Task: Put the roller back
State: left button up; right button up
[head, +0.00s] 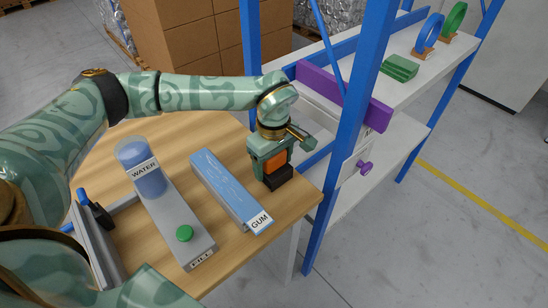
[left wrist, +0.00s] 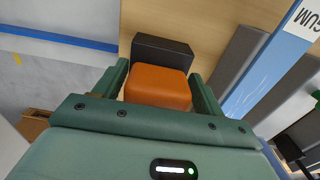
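An orange block (head: 276,161) with a black base (head: 279,178) is at the right edge of the wooden table. My left gripper (head: 268,152) points down over it. In the left wrist view the fingers flank the orange block (left wrist: 158,88) closely, with the black base (left wrist: 162,53) beyond it. The gripper looks shut on it. I cannot tell whether the base touches the table. No part is plainly recognisable as a roller. My right gripper is not in view.
On the table (head: 180,134) are a box marked GUM (head: 225,186), a grey unit marked WATER (head: 172,218) with a green button (head: 184,233), and a metal frame (head: 96,245) at left. A blue-posted shelf (head: 355,100) stands close right, with a purple bar (head: 335,92) and purple knob (head: 365,167).

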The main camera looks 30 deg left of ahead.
pick_arm(q)
jog(key=shift+o, duration=0.9)
jog(key=shift+w+f, duration=0.1)
jog(key=shift+f, duration=0.05)
jog(key=shift+r, duration=0.2)
jog(key=shift+r, duration=0.3)
notch_tip(320, 180, up, 13)
jog(key=p, duration=0.4)
jog(key=shift+f, duration=0.2)
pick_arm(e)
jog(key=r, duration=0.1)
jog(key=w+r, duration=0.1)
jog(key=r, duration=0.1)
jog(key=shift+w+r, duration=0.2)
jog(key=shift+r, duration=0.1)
